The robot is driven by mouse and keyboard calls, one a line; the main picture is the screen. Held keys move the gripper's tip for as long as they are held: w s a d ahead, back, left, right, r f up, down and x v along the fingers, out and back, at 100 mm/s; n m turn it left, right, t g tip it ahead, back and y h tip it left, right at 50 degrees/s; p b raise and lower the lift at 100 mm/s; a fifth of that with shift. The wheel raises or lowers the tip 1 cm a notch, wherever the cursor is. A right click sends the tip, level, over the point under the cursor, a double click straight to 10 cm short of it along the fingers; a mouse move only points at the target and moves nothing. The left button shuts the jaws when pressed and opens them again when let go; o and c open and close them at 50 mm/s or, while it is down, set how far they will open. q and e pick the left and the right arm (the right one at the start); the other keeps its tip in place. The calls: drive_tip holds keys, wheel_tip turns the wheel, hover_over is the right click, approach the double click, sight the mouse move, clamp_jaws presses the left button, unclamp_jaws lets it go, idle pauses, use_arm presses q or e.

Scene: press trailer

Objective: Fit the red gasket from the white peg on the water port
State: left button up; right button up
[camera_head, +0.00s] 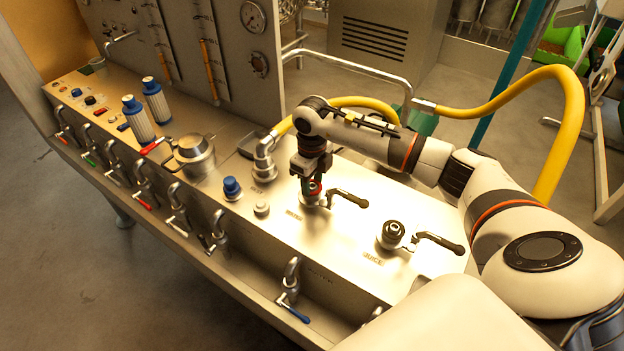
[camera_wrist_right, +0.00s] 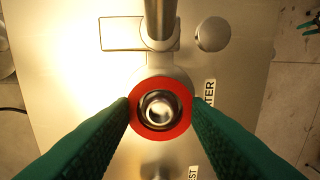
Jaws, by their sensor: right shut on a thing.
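The red gasket (camera_wrist_right: 180,132) is a flat ring between the two green fingertips of my right gripper (camera_wrist_right: 160,110), which is shut on it. In the head view the gasket (camera_head: 315,187) shows as a small red patch at the tips of my right gripper (camera_head: 312,186). The water port (camera_wrist_right: 160,109) is a round metal fitting that shows through the gasket's hole. I cannot tell whether the gasket touches the port or hovers just above it. A small white peg (camera_head: 262,208) stands bare to the left of the port. My left gripper is out of view.
The port's black lever (camera_head: 348,199) reaches right. The juice port (camera_head: 392,233) with its own lever stands further right. A blue-capped fitting (camera_head: 232,187) and an elbow with a yellow hose (camera_head: 266,165) stand left. A bent metal rail (camera_head: 350,55) runs behind.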

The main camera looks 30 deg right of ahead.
drive_tip(key=shift+f, duration=0.15)
drive_tip(key=o, duration=0.7)
drive_tip(key=shift+c, duration=0.2)
wheel_tip(320, 180, up, 11)
drive_tip(key=p, duration=0.6)
idle(0.4)
